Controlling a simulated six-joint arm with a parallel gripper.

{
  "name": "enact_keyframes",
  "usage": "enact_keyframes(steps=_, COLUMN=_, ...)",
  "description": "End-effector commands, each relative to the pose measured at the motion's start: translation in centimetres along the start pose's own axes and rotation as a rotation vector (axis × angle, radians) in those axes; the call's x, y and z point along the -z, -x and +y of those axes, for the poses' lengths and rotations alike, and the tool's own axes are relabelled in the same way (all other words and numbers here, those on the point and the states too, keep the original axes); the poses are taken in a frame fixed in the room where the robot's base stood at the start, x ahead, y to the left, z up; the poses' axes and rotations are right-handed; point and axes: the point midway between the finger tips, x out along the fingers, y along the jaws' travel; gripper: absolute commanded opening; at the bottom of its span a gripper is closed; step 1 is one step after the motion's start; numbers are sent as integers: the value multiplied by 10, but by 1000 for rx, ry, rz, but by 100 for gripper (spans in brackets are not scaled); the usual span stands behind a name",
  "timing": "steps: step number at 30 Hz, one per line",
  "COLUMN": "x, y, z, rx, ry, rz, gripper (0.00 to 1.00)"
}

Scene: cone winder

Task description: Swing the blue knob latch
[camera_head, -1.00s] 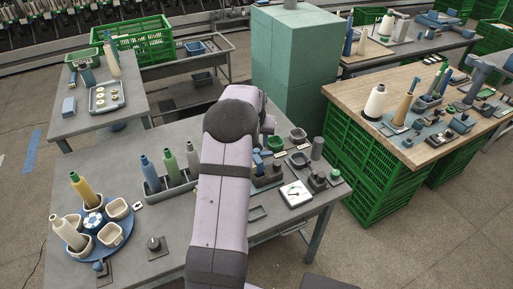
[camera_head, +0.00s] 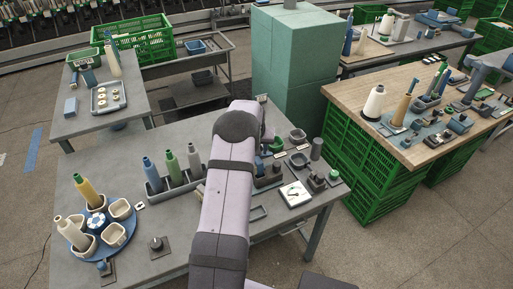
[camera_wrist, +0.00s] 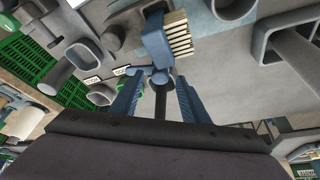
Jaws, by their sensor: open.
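A small blue knob (camera_head: 102,267) stands on a dark plate at the table's front left, beside the blue round turntable (camera_head: 73,239). My gripper is hidden behind my arm in the head view, over the right part of the table, well away from this knob. In the wrist view my gripper (camera_wrist: 159,88) is open, with blue fingers either side. A blue-grey rounded piece with a side lever (camera_wrist: 161,76) shows between or beyond the fingertips. I cannot tell whether it is a latch or whether the fingers touch it.
The turntable carries cups, with cones in some. A rack of cones (camera_head: 174,187) stands left of my arm. A white dial box (camera_head: 295,194) and a black knob (camera_head: 155,243) on a plate are on the same table. A blue block with cream slats (camera_wrist: 163,42) lies ahead in the wrist view.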

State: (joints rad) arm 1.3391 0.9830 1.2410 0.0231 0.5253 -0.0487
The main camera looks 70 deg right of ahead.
Motion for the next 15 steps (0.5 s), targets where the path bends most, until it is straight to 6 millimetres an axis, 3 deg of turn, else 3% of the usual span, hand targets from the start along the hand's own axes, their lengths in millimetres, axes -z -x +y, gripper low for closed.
enact_keyframes(steps=13, x=0, y=-8, z=0, rx=0, ry=0, rz=0, gripper=41)
enact_keyframes(steps=14, x=0, y=-8, z=0, rx=0, ry=0, rz=0, gripper=39)
enact_keyframes(steps=15, x=0, y=-8, z=0, rx=0, ry=0, rz=0, gripper=29)
